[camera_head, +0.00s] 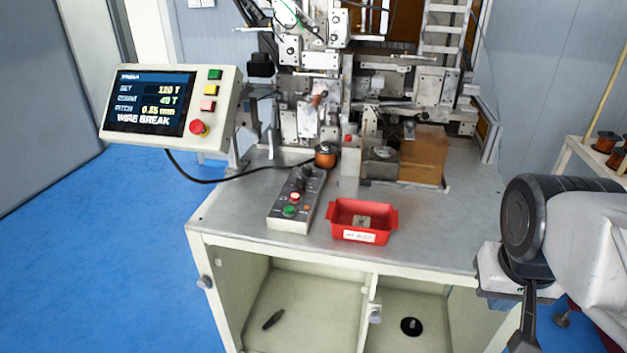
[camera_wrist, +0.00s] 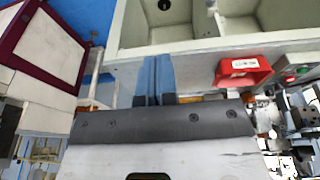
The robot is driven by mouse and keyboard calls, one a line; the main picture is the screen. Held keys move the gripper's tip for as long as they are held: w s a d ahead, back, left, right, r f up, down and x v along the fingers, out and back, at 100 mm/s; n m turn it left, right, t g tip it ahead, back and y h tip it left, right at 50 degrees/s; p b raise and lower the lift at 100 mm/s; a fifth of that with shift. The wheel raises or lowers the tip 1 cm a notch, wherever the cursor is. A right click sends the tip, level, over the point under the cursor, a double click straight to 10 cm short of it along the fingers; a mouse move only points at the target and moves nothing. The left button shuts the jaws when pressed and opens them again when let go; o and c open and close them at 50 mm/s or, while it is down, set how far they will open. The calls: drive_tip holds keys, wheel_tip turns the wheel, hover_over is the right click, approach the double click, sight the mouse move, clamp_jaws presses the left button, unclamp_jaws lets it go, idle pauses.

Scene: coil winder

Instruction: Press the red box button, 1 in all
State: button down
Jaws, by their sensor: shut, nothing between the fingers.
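A grey control box (camera_head: 297,202) lies on the metal table, left of the red bin. It carries a red button (camera_head: 295,196), a green button (camera_head: 290,210) below it, a small orange button or lamp (camera_head: 306,208) and a dark knob. In the wrist view, part of the control box shows at the right edge with its green button (camera_wrist: 289,79). My gripper (camera_wrist: 158,62) is shut and empty, its fingers close together in the wrist view. In the head view my arm is at the right, beside the table's right front corner and well apart from the control box.
A red labelled bin (camera_head: 362,221) stands right of the control box and holds a small part. A tilted display panel (camera_head: 170,104) at left has its own red mushroom button (camera_head: 198,127) and reads WIRE BREAK. The winder (camera_head: 345,90) fills the back. The table's right front is clear.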

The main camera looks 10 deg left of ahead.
drive_tip(key=w+a+r+n+h, duration=0.1)
drive_tip(key=w+a, duration=0.1)
drive_tip(key=w, duration=0.4)
drive_tip(key=w+a+r+h, duration=0.1)
drive_tip(key=w+a+r, duration=0.15)
drive_tip(key=w, duration=0.35)
drive_tip(key=n+t, duration=0.4)
drive_tip(key=t, duration=0.2)
hover_over(293, 195)
wheel_tip(293, 195, down, 4)
drive_tip(key=shift+f, duration=0.1)
drive_tip(key=shift+f, duration=0.1)
drive_tip(key=shift+f, duration=4.3)
